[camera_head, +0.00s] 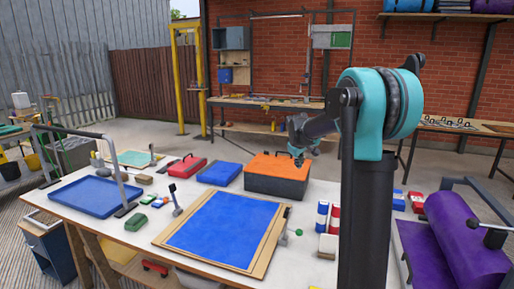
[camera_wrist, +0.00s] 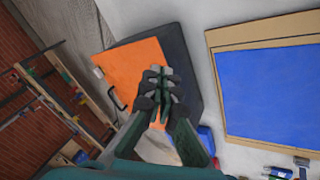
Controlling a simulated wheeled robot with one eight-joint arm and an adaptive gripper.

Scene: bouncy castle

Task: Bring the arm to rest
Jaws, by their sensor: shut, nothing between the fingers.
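My gripper (camera_wrist: 158,76) is shut and empty, pointing down at the orange-topped dark box. In the head view my gripper (camera_head: 298,160) is small and partly hidden by my arm, over the far part of the table. The box with the orange lid (camera_head: 278,167) stands on the white table below it; it also shows in the wrist view (camera_wrist: 131,62). The gap between fingertips and lid cannot be judged.
The worktable (camera_head: 141,242) carries a blue sheet on a wooden board (camera_head: 226,228), a blue tray (camera_head: 95,196), a red case (camera_head: 186,164) and a blue case (camera_head: 219,173). A purple roll (camera_head: 463,240) lies at the right. A workbench (camera_head: 265,103) stands behind.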

